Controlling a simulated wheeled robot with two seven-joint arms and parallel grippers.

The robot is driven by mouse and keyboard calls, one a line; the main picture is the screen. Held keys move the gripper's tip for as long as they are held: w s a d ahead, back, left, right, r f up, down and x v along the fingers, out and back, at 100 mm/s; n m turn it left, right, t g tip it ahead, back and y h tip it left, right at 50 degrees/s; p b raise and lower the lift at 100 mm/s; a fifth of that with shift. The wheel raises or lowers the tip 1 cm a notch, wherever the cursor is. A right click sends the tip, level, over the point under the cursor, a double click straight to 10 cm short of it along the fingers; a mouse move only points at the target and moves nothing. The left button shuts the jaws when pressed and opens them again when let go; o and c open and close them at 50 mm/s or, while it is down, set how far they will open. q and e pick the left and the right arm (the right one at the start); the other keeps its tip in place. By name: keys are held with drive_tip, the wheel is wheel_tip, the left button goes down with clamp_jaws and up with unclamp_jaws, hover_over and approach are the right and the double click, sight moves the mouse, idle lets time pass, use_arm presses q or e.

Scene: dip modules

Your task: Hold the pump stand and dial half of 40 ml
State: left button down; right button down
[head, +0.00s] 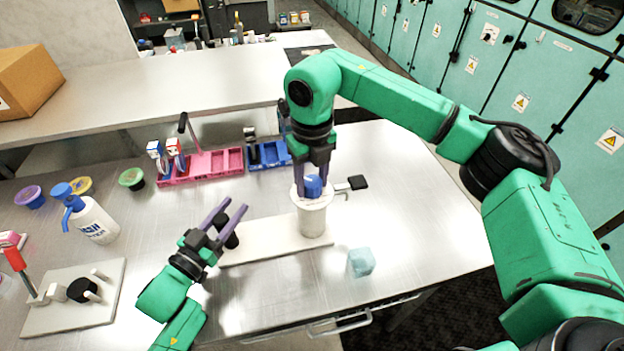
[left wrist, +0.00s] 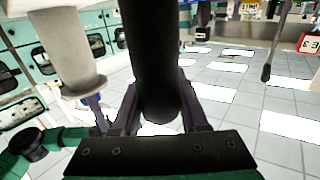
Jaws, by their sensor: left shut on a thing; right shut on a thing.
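The pump stand has a white base board (head: 275,244), a white cylinder (head: 312,222) at its right end and a black post (head: 230,238) at its left end. My left gripper (head: 232,207) is shut around the black post. The left wrist view shows the post (left wrist: 150,60) between the fingers and the white cylinder (left wrist: 68,50) to the left. A blue dial (head: 313,186) sits on top of the cylinder. My right gripper (head: 311,187) points down from above and is shut on the dial. The dial's markings are too small to read.
A light blue cube (head: 361,263) lies right of the stand. Behind are a pink tray (head: 205,165) and a blue tray (head: 270,158). A white bottle with a blue pump (head: 95,222) and another white board (head: 50,312) stand at left. The table's right side is clear.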

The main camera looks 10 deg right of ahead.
sight(312, 181)
use_arm(q)
drive_tip(key=shift+f, duration=0.1)
use_arm(e)
drive_tip(key=shift+m, duration=0.6)
drive_tip(key=shift+c, duration=1.4)
unclamp_jaws()
wheel_tip(312, 181, up, 12)
